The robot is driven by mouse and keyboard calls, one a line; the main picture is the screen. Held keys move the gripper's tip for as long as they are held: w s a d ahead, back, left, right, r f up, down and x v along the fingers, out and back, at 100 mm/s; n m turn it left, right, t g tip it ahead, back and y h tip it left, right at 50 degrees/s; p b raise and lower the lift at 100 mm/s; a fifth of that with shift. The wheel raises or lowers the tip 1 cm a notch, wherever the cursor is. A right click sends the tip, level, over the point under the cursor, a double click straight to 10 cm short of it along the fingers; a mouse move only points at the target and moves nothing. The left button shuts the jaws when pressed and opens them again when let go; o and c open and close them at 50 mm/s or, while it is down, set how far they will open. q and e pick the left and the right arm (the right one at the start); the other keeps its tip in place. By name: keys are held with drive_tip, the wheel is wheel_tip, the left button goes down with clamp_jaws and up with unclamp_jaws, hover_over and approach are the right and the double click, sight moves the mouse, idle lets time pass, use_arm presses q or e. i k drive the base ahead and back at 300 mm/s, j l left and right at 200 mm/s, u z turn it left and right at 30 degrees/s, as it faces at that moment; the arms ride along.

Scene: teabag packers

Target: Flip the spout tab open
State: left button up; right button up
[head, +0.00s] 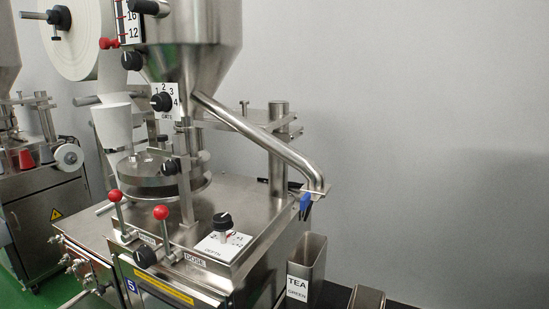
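The steel spout (270,142) slopes down to the right from the hopper (192,60) and bends downward at its end. A small blue tab (305,202) sits at the spout's outlet, beside a flat metal plate at its end. The tab hangs tilted; I cannot tell from this view whether it is open or closed. Below it stands a tall steel bin (308,262) labelled TEA GREEN. Neither of my grippers shows in the head view.
Red-knobbed levers (161,213) and a black dial (222,222) rise from the machine top. A second steel container (367,298) stands at the bottom edge. A post (278,150) stands behind the spout. Open space lies right of the spout, before the grey wall.

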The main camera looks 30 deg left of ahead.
sight(307, 198)
drive_tip(key=k+l+z, duration=0.15)
drive_tip(key=l, duration=0.7)
drive_tip(key=l+z, duration=0.15)
drive_tip(key=l, duration=0.7)
